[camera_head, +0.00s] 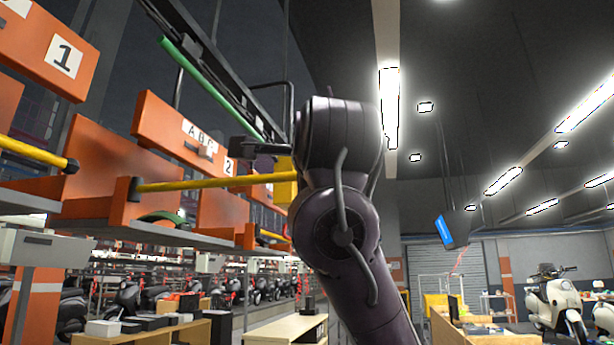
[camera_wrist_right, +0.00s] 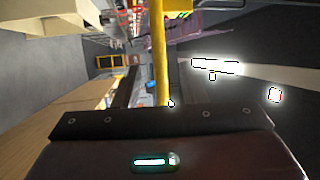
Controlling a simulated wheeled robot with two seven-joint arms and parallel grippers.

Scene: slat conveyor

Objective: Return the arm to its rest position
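My right arm rises through the middle of the head view, and its wrist bends to the left. My right gripper (camera_head: 248,147) is a dark shape pointing left, high up in front of the orange shelf panels. In the right wrist view my right gripper (camera_wrist_right: 150,88) shows two dark fingers standing apart, with nothing clearly held between them. A yellow bar (camera_head: 205,183) runs just below the gripper in the head view. A yellow bar (camera_wrist_right: 159,50) also lies in line with the gap in the wrist view; I cannot tell its distance. My left gripper is out of view.
Orange rack panels (camera_head: 165,128) and a green bar (camera_head: 208,82) stand close on the left. A grey shelf (camera_head: 120,232) lies below them. A wooden table (camera_head: 286,329) is lower down. A hanging screen (camera_head: 452,229) and a white scooter (camera_head: 555,300) are farther right.

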